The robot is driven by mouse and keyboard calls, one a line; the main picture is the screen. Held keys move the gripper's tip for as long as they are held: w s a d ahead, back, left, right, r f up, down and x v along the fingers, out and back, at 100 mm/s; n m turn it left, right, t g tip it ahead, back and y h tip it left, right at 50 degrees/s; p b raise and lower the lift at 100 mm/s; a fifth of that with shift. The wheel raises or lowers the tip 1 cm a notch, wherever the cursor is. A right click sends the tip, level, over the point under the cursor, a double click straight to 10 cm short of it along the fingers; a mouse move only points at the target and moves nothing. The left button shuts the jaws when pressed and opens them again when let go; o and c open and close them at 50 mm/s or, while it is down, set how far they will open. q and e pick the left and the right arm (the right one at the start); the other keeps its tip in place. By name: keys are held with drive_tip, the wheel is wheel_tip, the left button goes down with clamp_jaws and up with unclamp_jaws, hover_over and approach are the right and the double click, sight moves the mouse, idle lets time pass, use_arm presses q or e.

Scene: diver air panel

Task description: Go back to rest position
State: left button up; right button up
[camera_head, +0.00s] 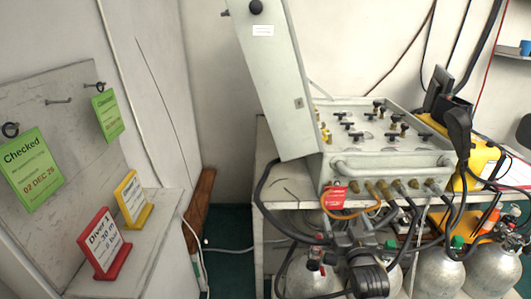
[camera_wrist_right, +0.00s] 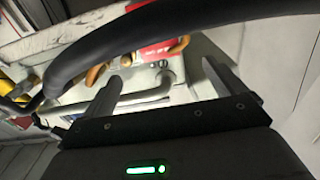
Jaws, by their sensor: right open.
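My right gripper (camera_head: 350,232) is low in the middle of the head view, in front of the air panel (camera_head: 390,165) and near its front row of brass fittings. In the right wrist view its two fingers stand apart with nothing held between them (camera_wrist_right: 165,88). A black hose (camera_wrist_right: 150,38) crosses in front of the fingers in that view. A red tag (camera_head: 334,198) hangs at the panel's front left; it also shows beyond the fingers in the wrist view (camera_wrist_right: 152,52). My left gripper is not in view.
Hoses loop around the gripper, and gas cylinders (camera_head: 438,272) stand below the panel. The panel's lid (camera_head: 275,80) stands open. At left are green Checked cards (camera_head: 32,170), a red sign (camera_head: 103,245) and a yellow sign (camera_head: 133,198). Floor (camera_head: 230,230) shows between the shelf and bench.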

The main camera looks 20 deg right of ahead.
drive_tip(key=s+a+f+n+g+y, duration=0.3)
drive_tip(key=s+a+f+g+y, duration=0.3)
drive_tip(key=s+a+f, duration=0.55)
drive_tip(key=s+a+f+n+g, duration=0.1)
drive_tip(key=s+a+f+g, duration=0.2)
drive_tip(key=s, duration=0.4)
drive_tip(key=s+a+f+n+g, duration=0.2)
drive_tip(key=s+a+g, duration=0.15)
drive_tip(key=s, duration=0.35)
wheel_tip(320, 180, down, 26)
drive_tip(key=s+g, duration=0.2)
drive_tip(key=g, duration=0.1)
drive_tip(key=s+d+f, duration=0.3)
drive_tip(key=s+f, duration=1.2)
drive_tip(key=s, duration=0.1)
drive_tip(key=shift+s+d+f+g, duration=0.15)
drive_tip(key=shift+s+f+g, duration=0.1)
drive_tip(key=shift+g, duration=0.1)
